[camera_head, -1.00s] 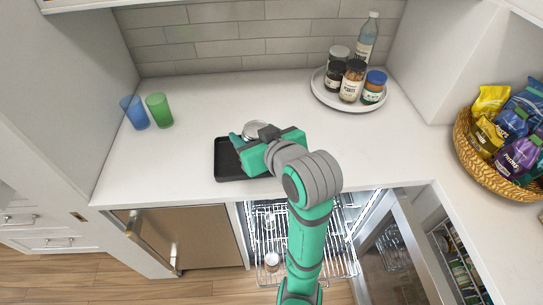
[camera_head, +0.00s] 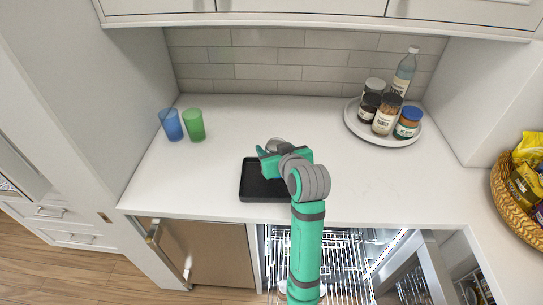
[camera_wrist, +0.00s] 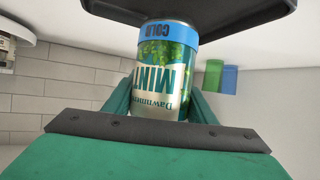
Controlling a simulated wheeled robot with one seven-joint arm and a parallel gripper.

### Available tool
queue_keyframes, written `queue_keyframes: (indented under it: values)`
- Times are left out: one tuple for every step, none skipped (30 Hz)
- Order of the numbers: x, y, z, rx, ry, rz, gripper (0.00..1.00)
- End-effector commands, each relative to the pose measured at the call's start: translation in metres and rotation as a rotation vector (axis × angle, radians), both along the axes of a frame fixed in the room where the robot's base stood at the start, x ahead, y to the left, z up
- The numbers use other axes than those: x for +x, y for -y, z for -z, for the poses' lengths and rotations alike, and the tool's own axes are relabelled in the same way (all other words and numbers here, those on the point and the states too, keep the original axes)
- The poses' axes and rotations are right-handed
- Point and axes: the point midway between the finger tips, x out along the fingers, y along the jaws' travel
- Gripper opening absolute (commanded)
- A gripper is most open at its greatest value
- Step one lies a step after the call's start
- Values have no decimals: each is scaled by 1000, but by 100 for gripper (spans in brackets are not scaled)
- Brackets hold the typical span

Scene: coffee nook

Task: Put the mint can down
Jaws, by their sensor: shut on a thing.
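The mint can (camera_wrist: 165,75) is held between the fingers of my gripper (camera_head: 267,151). In the wrist view, which is upside down, its MINT label and blue COLD band show. In the head view only its silver top (camera_head: 275,143) shows behind my gripper. The black tray (camera_head: 264,190) lies on the counter near its front edge, in front of and partly under my gripper. The tray also shows at the top of the wrist view (camera_wrist: 190,14), beside the can's base. I cannot tell whether the can touches the tray.
A blue cup (camera_head: 171,126) and a green cup (camera_head: 194,126) stand at the counter's left. A round white tray (camera_head: 352,121) with several jars and a bottle (camera_head: 404,72) stands at the back right. A basket of snack bags (camera_head: 508,203) is far right. An appliance door (camera_head: 412,277) hangs open below.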

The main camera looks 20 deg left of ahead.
Motion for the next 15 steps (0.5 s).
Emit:
queue_keyframes:
  values:
    - [1,0,1,0,1,1,16]
    - [2,-1,2,0,1,1,16]
    - [3,-2,3,1,1,0,16]
    - [4,-3,5,1,1,0,16]
    - [5,-3,7,1,1,0,16]
    - [7,-5,11,0,0,1,16]
    - [9,-5,14,0,-2,2,16]
    - [9,-4,19,1,-3,4,16]
    - [9,-3,25,1,-2,5,16]
    - [9,-2,30,0,-2,6,16]
    - [9,-1,34,0,-2,6,16]
    - [9,-1,38,1,-2,8,16]
    - [9,-1,40,1,-1,7,16]
    - [9,-2,41,0,0,7,16]
    - [9,-3,42,0,1,4,16]
